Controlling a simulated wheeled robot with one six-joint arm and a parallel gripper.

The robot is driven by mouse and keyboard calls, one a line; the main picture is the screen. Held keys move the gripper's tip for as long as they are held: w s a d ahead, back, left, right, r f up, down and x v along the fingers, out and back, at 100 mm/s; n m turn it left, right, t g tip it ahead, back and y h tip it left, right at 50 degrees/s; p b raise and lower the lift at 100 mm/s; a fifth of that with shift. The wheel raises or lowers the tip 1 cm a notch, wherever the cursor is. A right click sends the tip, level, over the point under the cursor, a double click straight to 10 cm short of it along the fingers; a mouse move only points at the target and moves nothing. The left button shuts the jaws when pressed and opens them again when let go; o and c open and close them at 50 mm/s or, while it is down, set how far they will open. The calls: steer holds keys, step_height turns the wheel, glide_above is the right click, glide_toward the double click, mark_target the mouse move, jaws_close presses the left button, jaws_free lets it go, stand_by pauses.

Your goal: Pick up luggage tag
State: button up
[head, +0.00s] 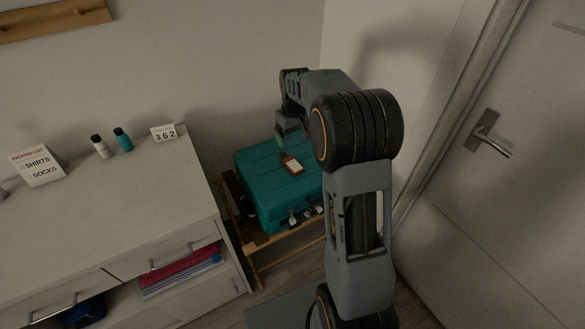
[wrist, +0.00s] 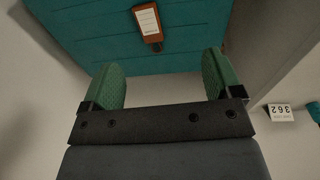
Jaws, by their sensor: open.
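The luggage tag (head: 291,163) is brown with a pale label and lies flat on top of the closed teal suitcase (head: 262,170). In the wrist view the tag (wrist: 148,22) is near the top edge, on the teal suitcase surface (wrist: 85,35). My gripper (head: 283,138) is above the back part of the suitcase, apart from the tag. In the wrist view my gripper (wrist: 165,78) has its two green fingers spread wide with nothing between them. The tag lies beyond the fingertips there. My arm hides the right side of the suitcase in the head view.
The suitcase stands on a wooden rack (head: 252,262). A white dresser (head: 110,210) is at left, holding a packing list sign (head: 38,165), two small bottles and a 362 card (head: 164,133). A door with a handle (head: 488,136) is at right. Walls stand behind the suitcase.

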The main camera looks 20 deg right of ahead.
steer(key=w+d+f, duration=0.4)
steer(key=f, duration=0.3)
glide_above(298, 169)
steer(key=shift+g, duration=0.4)
step_height(298, 169, down, 6)
steer(key=shift+f, duration=3.6)
steer(key=c, duration=1)
steer(key=shift+r, duration=0.15)
